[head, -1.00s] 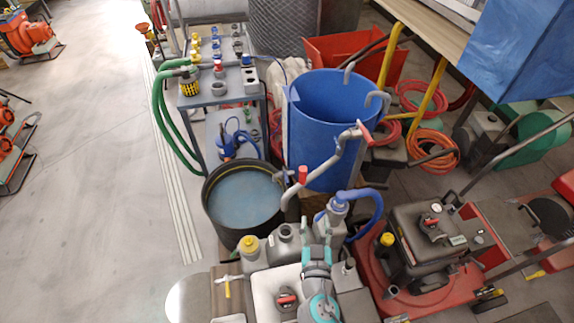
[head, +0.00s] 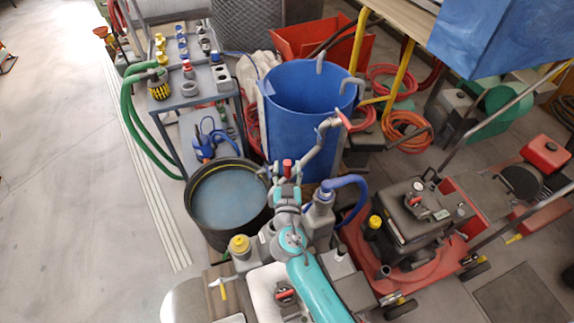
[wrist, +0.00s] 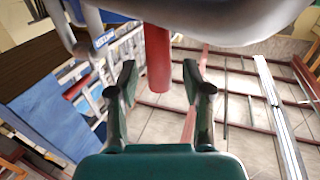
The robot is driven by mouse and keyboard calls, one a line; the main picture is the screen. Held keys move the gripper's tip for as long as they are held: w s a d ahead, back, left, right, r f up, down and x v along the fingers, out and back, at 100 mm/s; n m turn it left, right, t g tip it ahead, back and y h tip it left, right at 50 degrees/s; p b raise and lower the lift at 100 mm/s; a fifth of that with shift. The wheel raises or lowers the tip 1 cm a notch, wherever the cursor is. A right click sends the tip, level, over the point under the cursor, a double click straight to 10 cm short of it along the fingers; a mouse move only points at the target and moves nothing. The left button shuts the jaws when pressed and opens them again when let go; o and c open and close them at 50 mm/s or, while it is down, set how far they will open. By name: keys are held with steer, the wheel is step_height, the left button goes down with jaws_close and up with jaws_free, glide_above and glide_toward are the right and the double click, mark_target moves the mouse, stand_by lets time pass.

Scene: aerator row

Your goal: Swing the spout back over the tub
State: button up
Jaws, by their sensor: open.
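The grey spout pipe (head: 322,143) rises to the right from a red upright handle (head: 287,168) towards the near rim of the blue barrel (head: 296,128), with a red tip (head: 343,121) at its far end. The round black tub (head: 196,222), holding bluish water, stands left of the handle. My gripper (head: 286,188) is at the handle. In the wrist view, my gripper (wrist: 160,86) is open, and the red handle (wrist: 158,62) shows between its fingers with gaps on both sides. The grey pipe (wrist: 230,25) crosses above it. Depth between fingertips and handle is hard to judge.
A grey cart (head: 205,100) with small fittings and a green hose (head: 135,120) stand behind the tub. A grey container with a blue hose (head: 350,182) is close right of my arm. A red machine (head: 410,240) stands further right. Open floor lies left.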

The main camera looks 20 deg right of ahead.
steer(key=shift+x, duration=0.75)
jaws_close()
steer(key=w+m+g+h, duration=0.8)
steer(key=w+g+h, duration=0.1)
steer(key=w, duration=0.8)
steer(key=shift+m+h, duration=0.4)
steer(key=shift+h, duration=0.1)
steer(key=shift+d, duration=0.1)
